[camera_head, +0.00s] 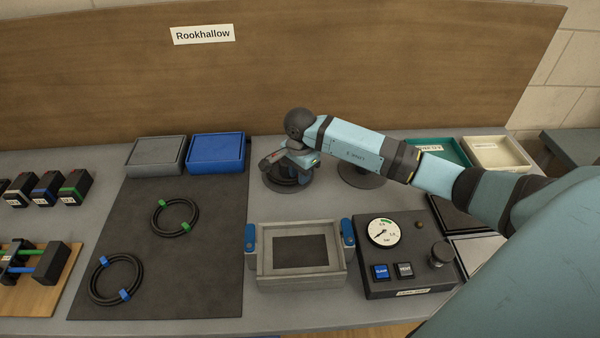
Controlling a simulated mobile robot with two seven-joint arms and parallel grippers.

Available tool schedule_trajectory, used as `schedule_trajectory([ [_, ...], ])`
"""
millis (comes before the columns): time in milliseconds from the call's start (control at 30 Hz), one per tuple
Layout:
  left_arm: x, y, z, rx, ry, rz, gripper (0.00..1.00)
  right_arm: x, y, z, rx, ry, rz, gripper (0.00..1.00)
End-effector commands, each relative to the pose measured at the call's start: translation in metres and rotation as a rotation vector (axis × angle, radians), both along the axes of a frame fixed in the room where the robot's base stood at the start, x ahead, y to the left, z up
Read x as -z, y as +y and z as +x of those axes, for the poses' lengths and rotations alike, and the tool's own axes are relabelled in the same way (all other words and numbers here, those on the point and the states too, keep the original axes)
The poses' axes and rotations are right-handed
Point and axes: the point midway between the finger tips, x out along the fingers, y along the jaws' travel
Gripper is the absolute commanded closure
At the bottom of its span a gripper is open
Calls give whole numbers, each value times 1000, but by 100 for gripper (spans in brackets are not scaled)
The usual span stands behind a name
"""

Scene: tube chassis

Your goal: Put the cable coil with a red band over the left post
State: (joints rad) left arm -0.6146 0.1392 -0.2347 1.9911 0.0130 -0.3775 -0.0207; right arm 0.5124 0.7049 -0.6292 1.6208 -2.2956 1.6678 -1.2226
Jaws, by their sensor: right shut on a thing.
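My right gripper (283,163) reaches in from the right and is shut at the left of two dark round post bases, behind the grey tray. A small red patch (271,157) shows at its fingers; this may be the band of the cable coil. The black coil (278,186) seems to lie low around the left post, but it blends with the dark base (306,187). The left post itself is hidden by my gripper and wrist. The right post's base (361,179) shows just right of it, partly under my forearm. My left gripper is out of view.
Coils with a green band (157,225) and a blue band (94,287) lie on the dark mat (205,275). Grey (155,172) and blue (217,168) trays stand behind them. A grey clamp fixture (300,283) and a gauge box (410,297) stand in front of the posts.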

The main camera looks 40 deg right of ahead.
Motion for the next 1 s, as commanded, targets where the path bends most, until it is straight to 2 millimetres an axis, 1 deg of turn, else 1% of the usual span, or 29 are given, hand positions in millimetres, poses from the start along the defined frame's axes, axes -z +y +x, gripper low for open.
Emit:
schedule_trajectory([
  [633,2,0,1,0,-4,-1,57,0,0,0,0,0,0,100],
  [1000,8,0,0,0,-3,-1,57,7,0,0,0,0,0,100],
])
